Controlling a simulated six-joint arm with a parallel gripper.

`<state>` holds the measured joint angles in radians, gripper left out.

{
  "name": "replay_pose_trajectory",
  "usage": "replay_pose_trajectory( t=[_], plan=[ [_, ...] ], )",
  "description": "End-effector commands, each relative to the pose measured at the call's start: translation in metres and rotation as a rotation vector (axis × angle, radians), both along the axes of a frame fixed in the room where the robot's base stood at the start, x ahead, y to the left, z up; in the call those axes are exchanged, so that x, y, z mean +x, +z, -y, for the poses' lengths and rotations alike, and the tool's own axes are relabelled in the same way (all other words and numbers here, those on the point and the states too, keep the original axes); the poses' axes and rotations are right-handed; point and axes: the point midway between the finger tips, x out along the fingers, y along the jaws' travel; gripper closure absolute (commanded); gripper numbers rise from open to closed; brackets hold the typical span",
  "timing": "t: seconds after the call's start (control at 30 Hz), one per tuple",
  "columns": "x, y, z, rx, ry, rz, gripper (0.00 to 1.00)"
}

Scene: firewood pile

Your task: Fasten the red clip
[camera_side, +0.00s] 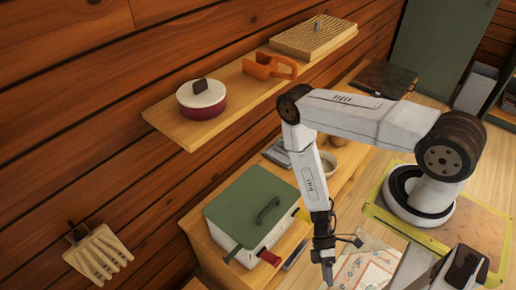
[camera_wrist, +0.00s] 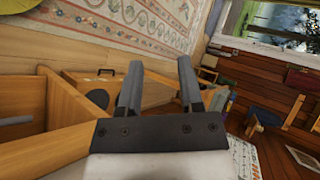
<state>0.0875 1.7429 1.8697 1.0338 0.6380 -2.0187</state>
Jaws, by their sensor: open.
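A pale box (camera_side: 245,252) with a green lid (camera_side: 252,203) stands on the wooden counter in the side view. The red clip (camera_side: 269,258) is on the box's front side, low down, and seems to jut outward. A dark green clip (camera_side: 233,253) is on the left corner and a yellow clip (camera_side: 301,214) on the right side. My gripper (camera_side: 328,272) points down to the right of the red clip, apart from it. In the wrist view my gripper (camera_wrist: 159,75) has its two fingers apart with nothing between them; the red clip does not show there.
A shelf above holds a red pot with a cream lid (camera_side: 202,96), an orange tape dispenser (camera_side: 268,66) and a ridged wooden board (camera_side: 313,38). A bowl (camera_side: 328,163) stands behind my forearm. A wooden rack (camera_side: 98,252) hangs on the wall. A patterned rug (camera_side: 362,270) lies below.

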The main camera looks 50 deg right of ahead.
Motion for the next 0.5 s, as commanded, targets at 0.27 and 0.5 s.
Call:
replay_pose_trajectory(
  t=[0.27, 0.5],
  plan=[
    [0.036, -0.003, -0.016, 0.153, -0.517, -0.158, 0.53],
    [0.078, -0.002, -0.008, 0.334, -0.929, -0.253, 0.53]
  ],
)
